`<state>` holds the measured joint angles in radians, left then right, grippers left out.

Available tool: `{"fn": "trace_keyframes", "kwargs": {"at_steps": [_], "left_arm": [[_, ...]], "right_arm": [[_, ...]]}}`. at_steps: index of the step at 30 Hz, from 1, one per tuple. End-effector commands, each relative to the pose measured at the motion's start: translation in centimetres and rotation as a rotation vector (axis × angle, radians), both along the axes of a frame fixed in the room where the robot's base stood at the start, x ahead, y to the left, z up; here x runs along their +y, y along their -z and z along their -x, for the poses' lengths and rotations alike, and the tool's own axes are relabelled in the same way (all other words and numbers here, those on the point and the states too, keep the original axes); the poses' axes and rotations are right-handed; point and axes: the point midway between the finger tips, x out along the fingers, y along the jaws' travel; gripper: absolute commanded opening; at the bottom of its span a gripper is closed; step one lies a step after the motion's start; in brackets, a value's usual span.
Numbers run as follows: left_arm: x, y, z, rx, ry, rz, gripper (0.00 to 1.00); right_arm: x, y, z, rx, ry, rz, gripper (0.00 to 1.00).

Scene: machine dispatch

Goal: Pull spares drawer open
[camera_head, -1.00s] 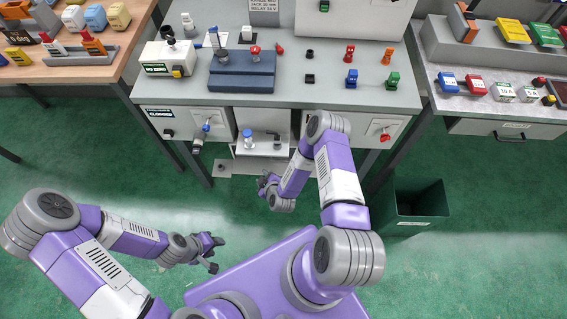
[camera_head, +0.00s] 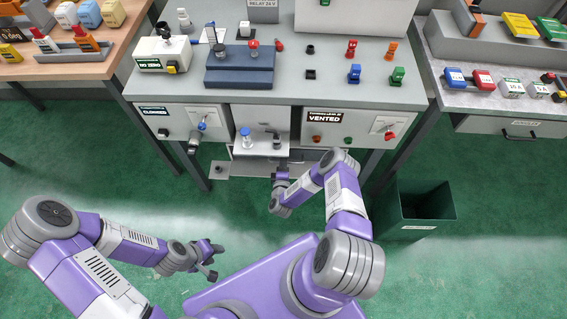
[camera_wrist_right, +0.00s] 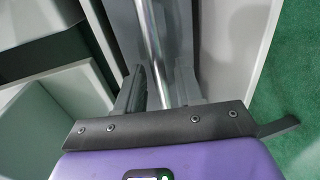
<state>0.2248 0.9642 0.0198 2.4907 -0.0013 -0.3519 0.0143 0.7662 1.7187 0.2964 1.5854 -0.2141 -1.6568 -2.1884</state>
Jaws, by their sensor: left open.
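A drawer with a small label and a dark handle (camera_head: 519,134) is under the right bench; its label is too small to read, so I cannot tell if it is the spares drawer. It looks shut. My right gripper (camera_head: 281,178) is low before the middle bench, well left of that drawer. In the right wrist view its fingers (camera_wrist_right: 160,88) are apart, with a shiny metal bar (camera_wrist_right: 152,40) beyond or between them; I cannot tell if they touch it. My left gripper (camera_head: 212,260) is open and empty over the floor at lower left.
The middle bench (camera_head: 300,95) has a front panel labelled VENTED (camera_head: 325,117) and an open bay with a shelf (camera_head: 262,150). Green floor is clear at left.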

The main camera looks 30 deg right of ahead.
Motion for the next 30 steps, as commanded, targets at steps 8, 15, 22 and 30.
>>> {"fn": "trace_keyframes", "kwargs": {"at_steps": [8, 15, 22, 30], "left_arm": [[0.00, 0.35, 0.00, 0.000, 0.000, 0.000, 0.43], [-0.01, 0.33, 0.00, 0.000, 0.000, 0.000, 0.43], [0.00, 0.33, 0.00, 0.000, 0.000, 0.000, 0.43], [0.00, 0.36, 0.01, 0.000, 0.000, 0.000, 0.43]], "right_arm": [[-0.55, 0.15, -0.94, 0.000, -0.001, 0.000, 0.36], [-0.54, 0.15, -0.92, 0.000, -0.001, 0.000, 0.20], [-0.53, 0.14, -0.91, -0.001, -0.001, -0.001, 0.00], [-0.45, 0.11, -1.04, -0.002, -0.002, -0.001, 0.00]]}}
